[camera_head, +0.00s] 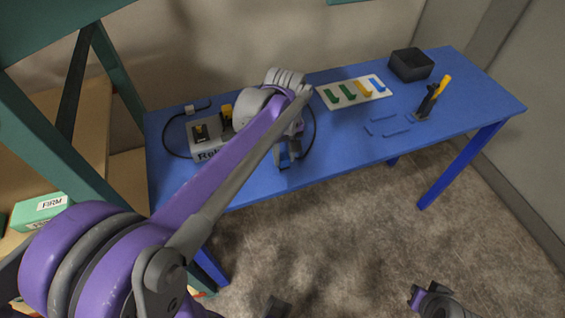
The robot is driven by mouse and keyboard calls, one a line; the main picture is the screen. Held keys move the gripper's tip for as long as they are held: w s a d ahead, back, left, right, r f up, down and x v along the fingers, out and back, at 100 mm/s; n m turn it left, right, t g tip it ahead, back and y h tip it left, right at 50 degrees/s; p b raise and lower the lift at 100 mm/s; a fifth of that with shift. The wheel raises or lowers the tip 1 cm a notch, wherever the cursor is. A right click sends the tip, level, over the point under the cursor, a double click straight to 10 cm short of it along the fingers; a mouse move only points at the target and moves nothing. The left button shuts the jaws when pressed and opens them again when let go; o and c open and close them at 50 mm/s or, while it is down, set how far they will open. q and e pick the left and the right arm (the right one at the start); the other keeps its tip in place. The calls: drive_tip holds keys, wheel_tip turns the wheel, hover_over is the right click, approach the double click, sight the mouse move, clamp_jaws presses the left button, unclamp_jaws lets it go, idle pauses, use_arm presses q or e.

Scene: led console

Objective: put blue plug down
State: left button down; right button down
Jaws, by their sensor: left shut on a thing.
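My left arm reaches across the blue table, and my left gripper (288,158) points down over its front part, to the right of the console. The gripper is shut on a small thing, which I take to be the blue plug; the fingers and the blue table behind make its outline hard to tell. I cannot tell whether it touches the tabletop. The light grey console (207,151), with dark and yellow parts on top, is partly hidden by my left arm. Parts of my right arm show at the bottom edge; its jaw state is unclear.
A white board (333,103) with green, yellow and blue pieces lies at the back of the table (470,92). A black open box (411,65) and a stand with a yellow-handled tool (443,83) are to the right. A black cable (167,138) loops by the console.

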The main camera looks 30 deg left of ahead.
sight(284, 158)
use_arm(q)
drive_tip(key=shift+f, duration=1.55)
drive_tip(key=shift+f, duration=0.15)
drive_tip(key=c, duration=0.5)
unclamp_jaws()
drive_tip(key=shift+c, duration=0.2)
